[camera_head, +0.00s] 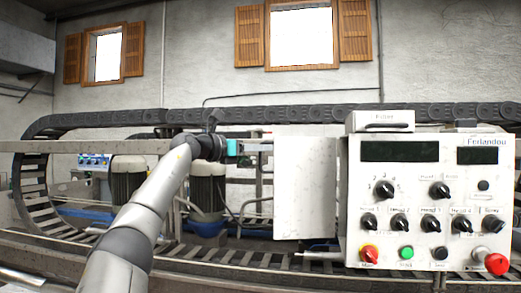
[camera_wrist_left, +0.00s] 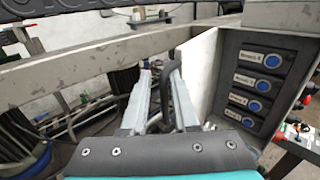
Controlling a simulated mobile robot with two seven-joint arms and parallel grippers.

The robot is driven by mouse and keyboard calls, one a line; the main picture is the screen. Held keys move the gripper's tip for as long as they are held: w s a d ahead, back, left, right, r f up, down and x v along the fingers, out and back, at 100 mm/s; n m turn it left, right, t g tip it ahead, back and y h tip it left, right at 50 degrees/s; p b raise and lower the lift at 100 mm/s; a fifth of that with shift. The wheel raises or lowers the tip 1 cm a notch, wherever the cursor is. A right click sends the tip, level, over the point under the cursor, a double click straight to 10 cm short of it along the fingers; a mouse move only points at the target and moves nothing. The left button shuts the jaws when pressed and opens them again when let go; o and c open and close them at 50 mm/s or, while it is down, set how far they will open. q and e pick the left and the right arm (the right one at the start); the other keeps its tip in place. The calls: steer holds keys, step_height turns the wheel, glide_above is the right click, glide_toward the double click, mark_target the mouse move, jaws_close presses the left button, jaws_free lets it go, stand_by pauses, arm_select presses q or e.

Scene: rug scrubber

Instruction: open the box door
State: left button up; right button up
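The white control box (camera_head: 430,195) stands at the right in the head view. Its pale door panel (camera_head: 305,190) sticks out to the left of the box, swung out from it. In the left wrist view the door (camera_wrist_left: 200,70) stands at an angle beside the box's exposed side, where several blue-button modules (camera_wrist_left: 258,85) show. My left gripper (camera_head: 262,147) is at the door's upper left edge. In the left wrist view its fingers (camera_wrist_left: 162,95) are apart, with a dark curved handle (camera_wrist_left: 175,72) close to the right finger; I cannot tell whether they touch.
A metal rail (camera_head: 90,146) and a dark cable chain (camera_head: 300,114) run across behind the arm. Grey motors (camera_head: 207,190) stand below the rail. A red mushroom button (camera_head: 496,263) juts from the box front. Open space lies left of the door.

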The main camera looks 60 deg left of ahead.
arm_select(q)
steer(key=shift+o, duration=0.4)
steer(key=shift+s+d+r, duration=0.1)
steer(key=shift+s+r, duration=0.05)
steer(key=shift+r, duration=0.3)
steer(key=s+d+b, duration=0.1)
steer(key=s+b, duration=0.7)
steer(key=s, duration=0.7)
steer(key=shift+d+f, duration=0.35)
steer(key=shift+f, duration=0.05)
